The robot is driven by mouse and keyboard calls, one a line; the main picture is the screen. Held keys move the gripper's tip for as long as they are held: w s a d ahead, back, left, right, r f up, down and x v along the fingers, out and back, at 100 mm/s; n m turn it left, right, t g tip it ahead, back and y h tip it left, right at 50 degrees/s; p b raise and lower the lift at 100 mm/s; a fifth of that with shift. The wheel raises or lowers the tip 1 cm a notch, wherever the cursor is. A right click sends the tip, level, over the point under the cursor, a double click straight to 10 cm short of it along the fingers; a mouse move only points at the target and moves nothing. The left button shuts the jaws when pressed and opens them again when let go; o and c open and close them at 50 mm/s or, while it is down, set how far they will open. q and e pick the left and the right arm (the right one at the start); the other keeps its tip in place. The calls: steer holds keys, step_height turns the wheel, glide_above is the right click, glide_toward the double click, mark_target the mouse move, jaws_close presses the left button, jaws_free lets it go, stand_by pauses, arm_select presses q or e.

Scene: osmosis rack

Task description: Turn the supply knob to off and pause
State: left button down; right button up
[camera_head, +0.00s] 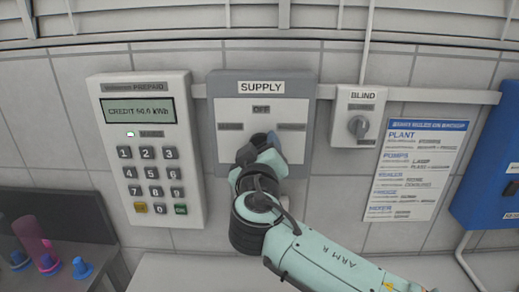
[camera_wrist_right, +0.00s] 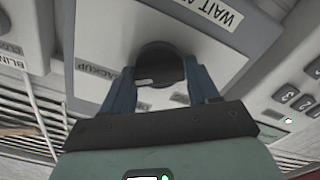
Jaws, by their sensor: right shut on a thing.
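The supply panel (camera_head: 302,95) is a grey plate on the tiled wall, headed SUPPLY, with OFF at the top of its face and a label at either side. Its dark round knob (camera_wrist_right: 160,58) shows in the wrist view, with a short white mark at its lower left. A BACKUP label (camera_wrist_right: 95,70) lies beside it. My right gripper (camera_head: 271,143) covers the knob in the head view. Its blue fingers (camera_wrist_right: 162,76) are shut on the knob, one on each side. I cannot tell exactly which label the mark points to. My left gripper is not in view.
A prepaid keypad meter (camera_head: 191,150) is left of the panel. A BLIND switch (camera_head: 357,117) and a notice sheet (camera_head: 408,170) are to the right, then a blue box (camera_head: 490,150). Coloured pegs (camera_head: 48,264) stand at lower left.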

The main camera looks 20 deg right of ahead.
steer(key=n, duration=1)
steer(key=shift+a+f+n+p, duration=0.1)
steer(key=shift+f+n+p, duration=0.1)
steer(key=shift+n+p, duration=0.15)
steer(key=shift+n, duration=0.25)
steer(key=o, duration=1)
steer(key=b+v, duration=0.2)
steer(key=v, duration=1.1)
steer(key=shift+s, duration=0.2)
